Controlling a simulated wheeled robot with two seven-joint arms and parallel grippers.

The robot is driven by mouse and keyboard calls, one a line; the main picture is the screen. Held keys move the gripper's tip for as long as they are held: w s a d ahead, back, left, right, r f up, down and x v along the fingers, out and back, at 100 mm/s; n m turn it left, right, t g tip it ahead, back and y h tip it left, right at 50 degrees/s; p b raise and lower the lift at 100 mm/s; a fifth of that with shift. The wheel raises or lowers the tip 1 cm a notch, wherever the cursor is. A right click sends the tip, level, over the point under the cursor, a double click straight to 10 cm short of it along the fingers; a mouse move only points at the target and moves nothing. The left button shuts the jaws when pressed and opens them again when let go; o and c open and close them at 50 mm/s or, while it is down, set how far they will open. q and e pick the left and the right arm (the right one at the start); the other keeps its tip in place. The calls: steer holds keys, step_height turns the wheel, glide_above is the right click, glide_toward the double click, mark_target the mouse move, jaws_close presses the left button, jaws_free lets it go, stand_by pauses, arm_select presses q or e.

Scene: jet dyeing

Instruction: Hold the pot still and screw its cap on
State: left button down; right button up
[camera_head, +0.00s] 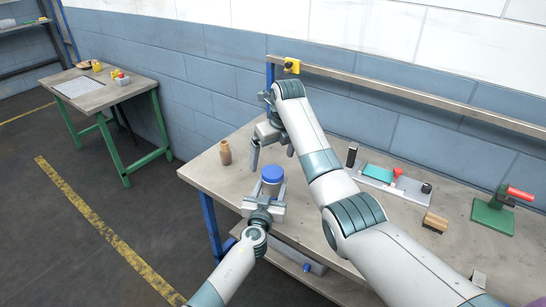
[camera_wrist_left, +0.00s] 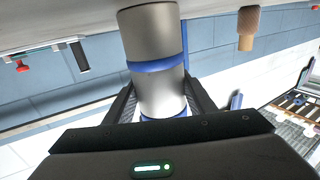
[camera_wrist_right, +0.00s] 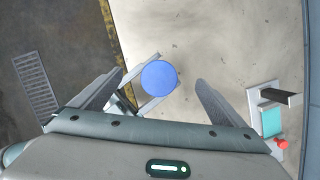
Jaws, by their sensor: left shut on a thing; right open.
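The pot (camera_head: 271,188) is a grey metal cylinder standing upright near the table's front left edge. Its blue cap (camera_head: 272,173) sits on top; I cannot tell how tightly. In the left wrist view the pot (camera_wrist_left: 155,92) shows upside down, with a blue band round it. My left gripper (camera_head: 265,206) is shut on the pot's sides; its fingers flank the pot in its wrist view (camera_wrist_left: 161,98). My right gripper (camera_head: 272,153) is open and empty, above and behind the cap. In the right wrist view the cap (camera_wrist_right: 159,77) lies between the open fingers (camera_wrist_right: 160,88), apart from them.
A brown wooden bottle-like piece (camera_head: 225,152) stands left of the pot. A tray (camera_head: 385,177) with a teal pad, a red-handled piece and black parts lies to the right. A wooden block (camera_head: 435,222) and a green stand (camera_head: 494,214) are further right. A rail (camera_head: 400,90) runs behind.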

steer(key=shift+r, duration=0.1)
steer(key=v, duration=1.1)
steer(key=shift+r, duration=0.35)
steer(key=shift+d, duration=0.15)
arm_select(q)
steer(key=c, duration=0.7)
jaws_free()
steer(key=shift+s, duration=0.15)
steer(key=shift+s+a, duration=0.15)
steer(key=shift+s, duration=0.3)
steer(key=v, duration=1.6)
steer(key=shift+s, duration=0.1)
arm_select(e)
steer(key=shift+f, duration=0.25)
